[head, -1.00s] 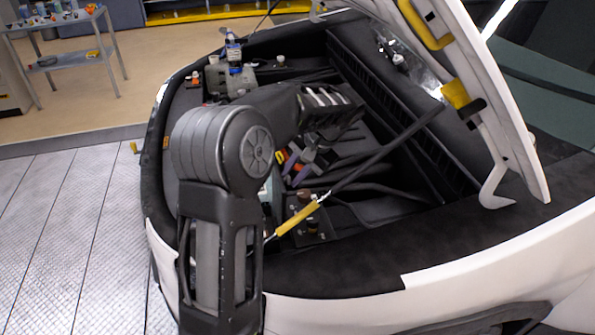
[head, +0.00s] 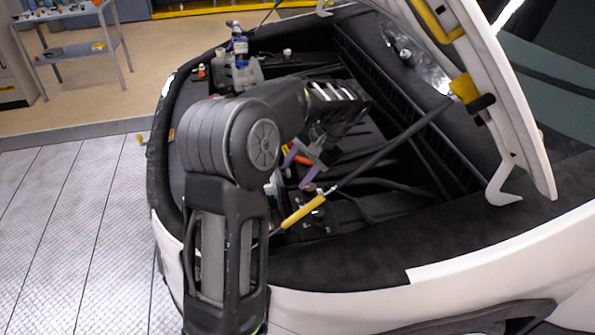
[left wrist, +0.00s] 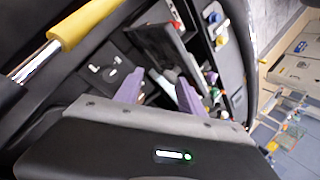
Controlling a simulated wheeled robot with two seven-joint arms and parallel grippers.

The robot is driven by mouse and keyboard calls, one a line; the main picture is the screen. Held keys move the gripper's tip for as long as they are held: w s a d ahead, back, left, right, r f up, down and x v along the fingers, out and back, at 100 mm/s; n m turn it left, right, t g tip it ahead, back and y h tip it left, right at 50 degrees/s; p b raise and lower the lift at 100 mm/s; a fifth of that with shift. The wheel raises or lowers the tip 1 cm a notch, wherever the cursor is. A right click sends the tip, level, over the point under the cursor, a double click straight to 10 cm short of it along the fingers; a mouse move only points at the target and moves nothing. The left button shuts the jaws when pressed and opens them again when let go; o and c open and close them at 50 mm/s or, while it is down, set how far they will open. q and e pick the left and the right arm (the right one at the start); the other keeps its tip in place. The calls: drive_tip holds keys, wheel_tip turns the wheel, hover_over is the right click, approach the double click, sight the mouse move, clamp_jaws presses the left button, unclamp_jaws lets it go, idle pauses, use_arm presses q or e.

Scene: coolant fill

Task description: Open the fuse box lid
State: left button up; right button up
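My left gripper (head: 311,166) reaches down into the open engine bay from above. Its two purple fingers stand apart in the left wrist view (left wrist: 159,93), with a gap between them. A dark, flat, rectangular panel with a pale edge (left wrist: 163,48) lies just beyond the fingers, tilted. It looks like the fuse box lid, but I cannot tell for sure, nor whether a finger touches it. Small red and orange parts (head: 302,159) show beside the fingers in the head view. My arm hides much of the fuse box area. My right gripper is in neither view.
A yellow-sleeved rod (head: 303,212) crosses the bay near the gripper and also shows in the left wrist view (left wrist: 84,22). The raised white hood (head: 505,100) stands at the right. A blue-labelled bottle (head: 240,47) stands at the back left of the bay.

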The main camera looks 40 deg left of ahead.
use_arm(q)
drive_tip(key=p+v, duration=0.2)
drive_tip(key=v, duration=0.6)
drive_tip(key=shift+p, duration=0.4)
drive_tip(key=shift+f, duration=0.15)
